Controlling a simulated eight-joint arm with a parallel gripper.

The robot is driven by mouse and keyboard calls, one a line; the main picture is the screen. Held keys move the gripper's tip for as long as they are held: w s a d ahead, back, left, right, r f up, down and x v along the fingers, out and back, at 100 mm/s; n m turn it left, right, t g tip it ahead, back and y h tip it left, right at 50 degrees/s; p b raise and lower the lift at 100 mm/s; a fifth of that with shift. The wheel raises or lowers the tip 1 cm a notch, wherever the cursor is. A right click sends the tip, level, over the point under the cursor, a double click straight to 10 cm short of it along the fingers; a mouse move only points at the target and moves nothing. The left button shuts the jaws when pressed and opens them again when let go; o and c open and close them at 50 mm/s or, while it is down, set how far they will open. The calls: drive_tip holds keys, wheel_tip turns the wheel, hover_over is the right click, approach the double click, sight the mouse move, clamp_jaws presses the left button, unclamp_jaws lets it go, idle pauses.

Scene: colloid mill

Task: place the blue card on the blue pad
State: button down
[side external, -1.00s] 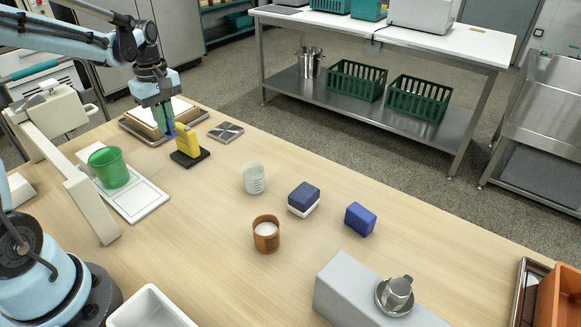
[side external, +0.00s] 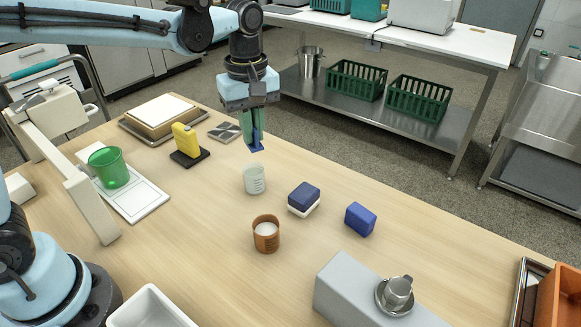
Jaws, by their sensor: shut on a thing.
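My gripper (side external: 255,137) is shut on a small flat blue piece, the blue card (side external: 257,146), which sticks out below the greenish fingers. It is held above the table, beyond the white ribbed cup (side external: 254,180). Two blue blocks stand to the right and nearer the camera. One is a dark blue block (side external: 305,194) with a white lower layer. The other is a plain blue block (side external: 360,219) on the bare table. I cannot tell which of them, if either, is the blue pad.
A brown cup (side external: 266,234) with pale contents stands in front of the white cup. A yellow object on a black base (side external: 190,157) and a grey patterned tile (side external: 226,132) are at the back left. A grey box with a metal knob (side external: 395,293) is at the front right.

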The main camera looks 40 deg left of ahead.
drive_tip(key=s+d+r+m, duration=0.1)
drive_tip(key=s+d+m, duration=0.15)
drive_tip(key=d, duration=0.65)
drive_tip(key=s+d+r+m, duration=0.1)
drive_tip(key=s+d, duration=0.2)
drive_tip(key=d, duration=0.5)
hover_over(304, 192)
wheel_tip(304, 192, down, 7)
drive_tip(key=shift+r, duration=0.1)
drive_tip(key=shift+f, duration=2.05)
drive_tip(key=shift+f, duration=0.1)
drive_tip(key=c, duration=1.2)
unclamp_jaws()
